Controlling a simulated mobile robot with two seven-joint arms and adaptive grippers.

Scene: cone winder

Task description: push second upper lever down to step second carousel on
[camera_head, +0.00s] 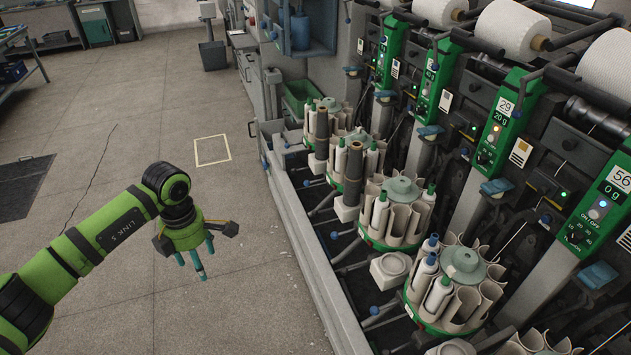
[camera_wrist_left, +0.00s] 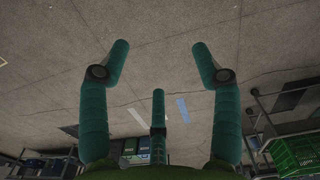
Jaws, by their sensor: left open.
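My left gripper (camera_head: 199,264) is open and empty, held over bare floor to the left of the machine. Its teal fingers are spread apart in the left wrist view (camera_wrist_left: 160,62), with only floor between them. A row of carousels with beige pockets and bobbins stands along the machine, including a near one (camera_head: 464,262) and one behind it (camera_head: 401,190). Levers with blue ball knobs stick out along the machine's front, such as one knob (camera_head: 373,310) and another (camera_head: 334,235). Blue paddle-like handles (camera_head: 496,187) sit under the green panels. I cannot tell which is the second upper lever. My right gripper is not in view.
The machine's long front rail (camera_head: 303,255) stands between my gripper and the carousels. Green panels (camera_head: 500,118) and white yarn cones (camera_head: 510,30) rise behind them. A grey bin (camera_head: 213,55) stands far back. The floor around my left arm is clear.

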